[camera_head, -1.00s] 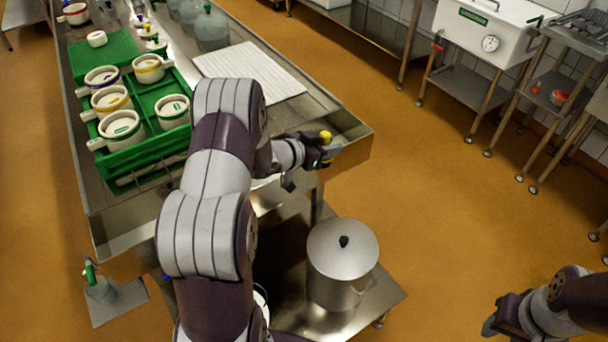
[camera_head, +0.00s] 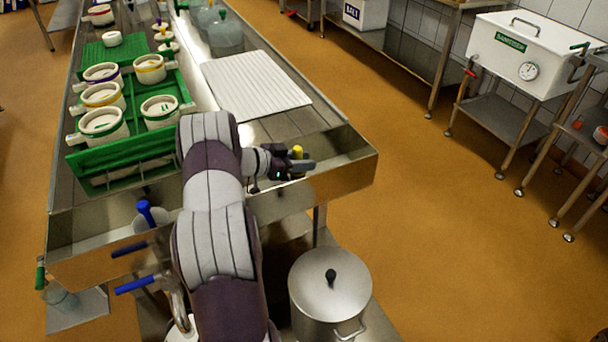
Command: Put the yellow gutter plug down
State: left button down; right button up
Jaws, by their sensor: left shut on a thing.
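The yellow gutter plug (camera_head: 297,152) is small and shows as a yellow tip between the dark fingers of my left gripper (camera_head: 300,164). The gripper is shut on it. It is at the near end of the steel draining table (camera_head: 340,150), over or inside the end gutter. The lower part of the plug is hidden by the fingers. I cannot tell whether the plug touches the steel. My right gripper is out of view.
White cheese moulds (camera_head: 103,124) stand in a green crate (camera_head: 125,160) on the table's left side. A white ribbed mat (camera_head: 255,82) lies behind the gripper. A lidded steel pot (camera_head: 330,285) stands below the table end. Blue-handled valves (camera_head: 135,284) are near my arm.

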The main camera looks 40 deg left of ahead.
pick_arm(q)
notch_tip(320, 180, down, 3)
jog(key=shift+d+f, duration=0.1)
jog(key=shift+d, duration=0.05)
jog(key=shift+f, duration=0.1)
jog(key=c, duration=0.8)
grip_release()
jog(key=v, duration=1.2)
